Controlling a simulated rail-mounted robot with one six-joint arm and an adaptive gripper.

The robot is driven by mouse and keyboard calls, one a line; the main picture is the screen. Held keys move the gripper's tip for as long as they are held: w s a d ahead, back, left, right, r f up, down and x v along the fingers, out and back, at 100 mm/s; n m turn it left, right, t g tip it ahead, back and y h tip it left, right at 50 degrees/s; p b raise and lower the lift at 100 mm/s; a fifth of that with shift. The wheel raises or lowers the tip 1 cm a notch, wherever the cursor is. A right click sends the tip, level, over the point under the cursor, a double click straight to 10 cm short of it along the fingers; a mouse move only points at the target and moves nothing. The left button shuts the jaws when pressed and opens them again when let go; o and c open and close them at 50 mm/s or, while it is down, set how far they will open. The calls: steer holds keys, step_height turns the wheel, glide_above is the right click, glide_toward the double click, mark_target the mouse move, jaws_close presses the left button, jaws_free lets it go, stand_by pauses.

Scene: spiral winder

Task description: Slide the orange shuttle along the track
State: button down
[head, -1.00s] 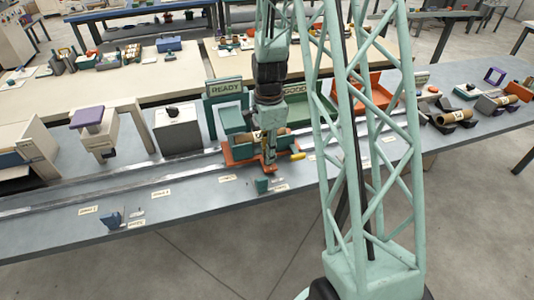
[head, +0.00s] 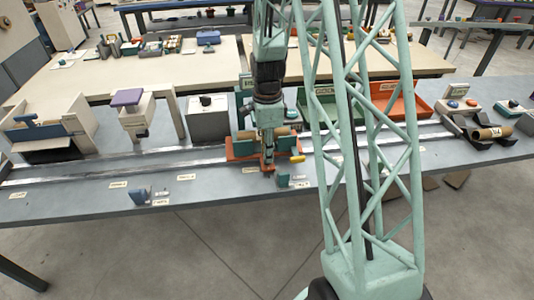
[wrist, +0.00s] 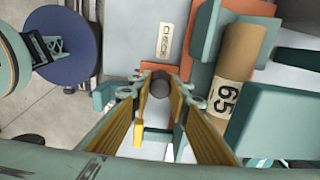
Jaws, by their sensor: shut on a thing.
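The orange shuttle (head: 240,153) sits on the metal track (head: 150,161), in front of the green READY tray (head: 243,117). A brown tube lies in the shuttle; in the wrist view the tube (wrist: 247,52) shows the label 65. My gripper (head: 267,168) is down at the shuttle's near side. In the wrist view its yellow-padded fingers (wrist: 158,84) are closed in on a dark round knob (wrist: 158,88) beside the tube. The orange body also shows there (wrist: 205,50). The fingers hide how the knob joins the shuttle.
Left of the shuttle, a grey box (head: 208,122), a purple-topped machine (head: 135,110) and a beige machine (head: 48,122) stand behind the track. An orange tray (head: 402,105) and a black cradle with a tube (head: 490,133) are at right. Small blocks (head: 140,195) lie on the front table area.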

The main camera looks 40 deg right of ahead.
steer(key=c, duration=2.4)
jaws_free()
steer(key=shift+r, duration=0.15)
step_height(320, 180, up, 12)
steer(key=shift+f, duration=0.15)
